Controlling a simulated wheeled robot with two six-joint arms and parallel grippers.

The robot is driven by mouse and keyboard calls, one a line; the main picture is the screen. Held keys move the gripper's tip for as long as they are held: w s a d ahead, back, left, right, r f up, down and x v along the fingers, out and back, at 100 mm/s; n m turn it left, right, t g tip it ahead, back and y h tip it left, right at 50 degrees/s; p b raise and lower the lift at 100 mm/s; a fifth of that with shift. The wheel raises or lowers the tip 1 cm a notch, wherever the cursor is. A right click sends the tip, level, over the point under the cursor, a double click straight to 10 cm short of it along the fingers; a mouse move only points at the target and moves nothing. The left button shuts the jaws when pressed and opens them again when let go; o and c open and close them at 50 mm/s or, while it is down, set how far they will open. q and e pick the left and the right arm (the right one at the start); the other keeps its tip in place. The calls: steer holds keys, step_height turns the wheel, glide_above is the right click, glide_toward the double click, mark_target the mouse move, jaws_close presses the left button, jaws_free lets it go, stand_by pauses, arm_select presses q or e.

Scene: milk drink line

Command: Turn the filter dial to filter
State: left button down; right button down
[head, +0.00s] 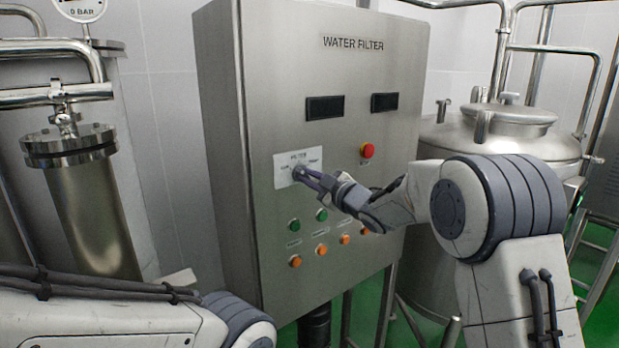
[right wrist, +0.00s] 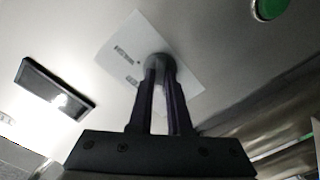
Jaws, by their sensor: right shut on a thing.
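The filter dial (head: 299,172) is a small dark knob on a white label plate (head: 284,171) on the front of the steel water filter cabinet (head: 270,80). My right gripper (head: 305,176) reaches in from the right and is shut on the dial. In the right wrist view, both fingers (right wrist: 161,75) close around the round dark dial (right wrist: 160,61) on its white label (right wrist: 128,45). The fingers partly cover the dial and label, and I cannot read its setting. My left arm shows at the lower left, but its gripper is out of view.
A red button (head: 367,151) sits right of the dial. Green buttons (head: 294,225) and orange buttons (head: 295,261) lie below it. Two dark displays (head: 325,107) are above. A steel tank (head: 500,140) stands right, and a steel filter column (head: 85,200) with pipes stands left.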

steer(key=m+p, duration=0.1)
steer(key=m, duration=0.3)
steer(key=shift+r+m, duration=0.1)
steer(key=shift+m, duration=0.2)
steer(key=shift+m+p, duration=0.7)
steer(key=shift+m, duration=1.2)
steer(key=c, duration=0.9)
jaws_free()
steer(key=shift+o, duration=0.2)
steer(key=shift+s+d, duration=0.1)
